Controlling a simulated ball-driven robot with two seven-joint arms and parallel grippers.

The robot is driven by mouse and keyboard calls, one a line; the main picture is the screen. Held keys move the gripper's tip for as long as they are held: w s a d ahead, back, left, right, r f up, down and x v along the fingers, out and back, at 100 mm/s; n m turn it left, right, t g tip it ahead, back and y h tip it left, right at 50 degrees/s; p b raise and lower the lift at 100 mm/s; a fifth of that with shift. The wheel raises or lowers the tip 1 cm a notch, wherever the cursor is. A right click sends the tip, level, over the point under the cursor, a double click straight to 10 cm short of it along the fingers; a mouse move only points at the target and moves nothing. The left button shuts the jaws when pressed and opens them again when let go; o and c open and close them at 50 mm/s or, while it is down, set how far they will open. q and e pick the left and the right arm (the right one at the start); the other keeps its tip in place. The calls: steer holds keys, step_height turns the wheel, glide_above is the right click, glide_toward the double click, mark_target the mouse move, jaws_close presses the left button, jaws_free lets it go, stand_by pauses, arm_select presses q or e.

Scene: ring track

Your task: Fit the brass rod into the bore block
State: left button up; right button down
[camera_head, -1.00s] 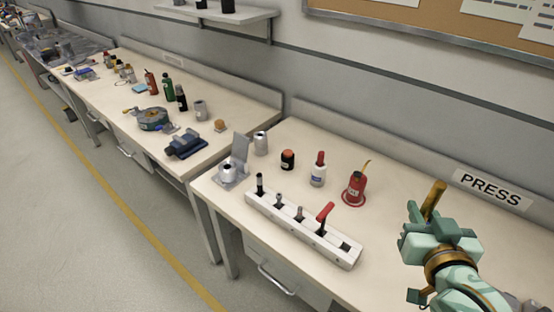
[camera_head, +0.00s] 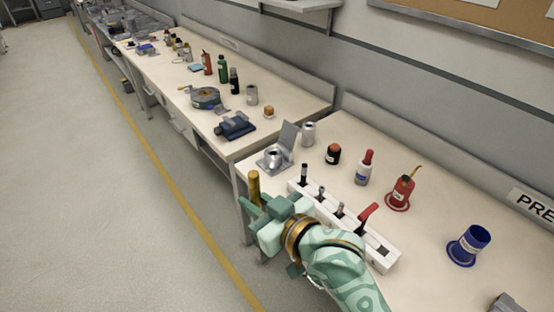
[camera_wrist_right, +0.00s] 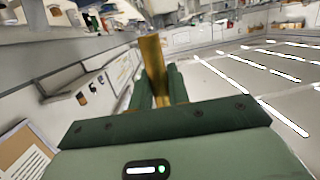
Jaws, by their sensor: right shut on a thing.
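The brass rod (camera_head: 254,187) stands roughly upright in my right gripper (camera_head: 260,208), which is shut on it. The rod also shows between the fingers in the right wrist view (camera_wrist_right: 154,65). The gripper is in front of the bench's near left corner, left of the white slotted rack. A grey fixture (camera_head: 272,157) with a short metal cylinder and a raised plate sits on the bench just beyond the rod. It looks like the bore block, but I cannot tell for sure. The rod appears apart from it. My left gripper is not in view.
The white rack (camera_head: 381,250) holds several tools, partly behind my right arm. A second bench (camera_head: 290,97) with many items lies beyond a gap.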

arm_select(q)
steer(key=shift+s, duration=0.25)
arm_select(e)
steer(key=shift+d, duration=0.1)
steer(key=d+r+m+t+h, duration=0.1)
steer(key=d+m+h, duration=0.3)
steer(key=d, duration=0.8)
steer(key=d+r+m+t+h, duration=0.2)
steer(key=d+h, duration=0.4)
steer(key=d, duration=0.6)
steer(key=m+t, duration=0.1)
steer(key=m, duration=0.1)
steer(key=shift+w+d+m+h, duration=0.25)
steer(key=shift+w+m+h, duration=0.05)
steer(key=shift+w+h, duration=0.1)
